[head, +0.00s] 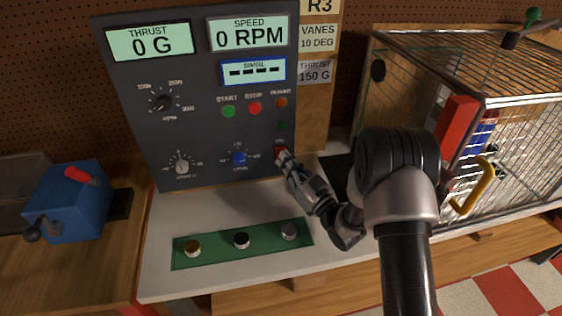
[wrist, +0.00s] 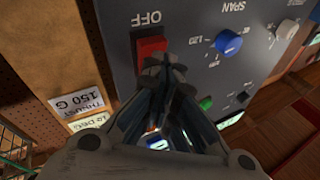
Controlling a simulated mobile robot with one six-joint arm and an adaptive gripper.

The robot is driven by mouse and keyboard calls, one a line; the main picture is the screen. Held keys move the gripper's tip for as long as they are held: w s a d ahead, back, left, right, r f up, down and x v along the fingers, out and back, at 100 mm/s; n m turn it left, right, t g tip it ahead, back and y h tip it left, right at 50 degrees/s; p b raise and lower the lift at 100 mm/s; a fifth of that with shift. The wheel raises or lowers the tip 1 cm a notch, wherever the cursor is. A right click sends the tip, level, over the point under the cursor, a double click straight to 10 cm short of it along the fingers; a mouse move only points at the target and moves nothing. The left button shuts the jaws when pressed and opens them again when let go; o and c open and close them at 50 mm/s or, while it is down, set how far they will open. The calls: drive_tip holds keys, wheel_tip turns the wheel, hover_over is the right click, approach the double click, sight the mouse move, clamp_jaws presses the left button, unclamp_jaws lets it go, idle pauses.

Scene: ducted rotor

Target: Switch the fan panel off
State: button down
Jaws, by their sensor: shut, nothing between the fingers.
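The fan panel (head: 205,130) is an upright dark grey board. Its displays read thrust 0 G and speed 0 RPM, and a small blue-framed display shows dashes. A red rocker switch (head: 280,150) sits at its lower right. In the wrist view the red switch (wrist: 151,46) has the word OFF beside it. My gripper (head: 285,158) is shut and empty, its fingertips at the switch. In the wrist view the fingertips (wrist: 163,66) overlap one edge of the switch. I cannot tell whether they touch it, and its tilt is partly hidden.
Knobs and START and STOP buttons (head: 254,108) are on the panel. A green strip (head: 215,261) with three round weights lies on the bench below. A wire cage (head: 480,40) stands right and a blue box (head: 75,208) left.

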drive_tip(key=shift+w+b, duration=0.35)
drive_tip(key=shift+b, duration=0.05)
idle(0.9)
drive_tip(key=shift+s, duration=0.15)
drive_tip(key=shift+s+r, duration=0.15)
drive_tip(key=shift+s, duration=0.35)
drive_tip(key=shift+s+d+r+p, duration=0.25)
drive_tip(key=shift+s+r, duration=0.1)
drive_tip(key=shift+s, duration=0.4)
drive_tip(key=shift+s+d+r+p, duration=0.2)
drive_tip(key=shift+s+r, duration=0.2)
drive_tip(key=shift+s, duration=0.35)
drive_tip(key=shift+s+d+r+p, duration=0.25)
drive_tip(key=shift+s+r, duration=0.1)
drive_tip(key=shift+s, duration=0.4)
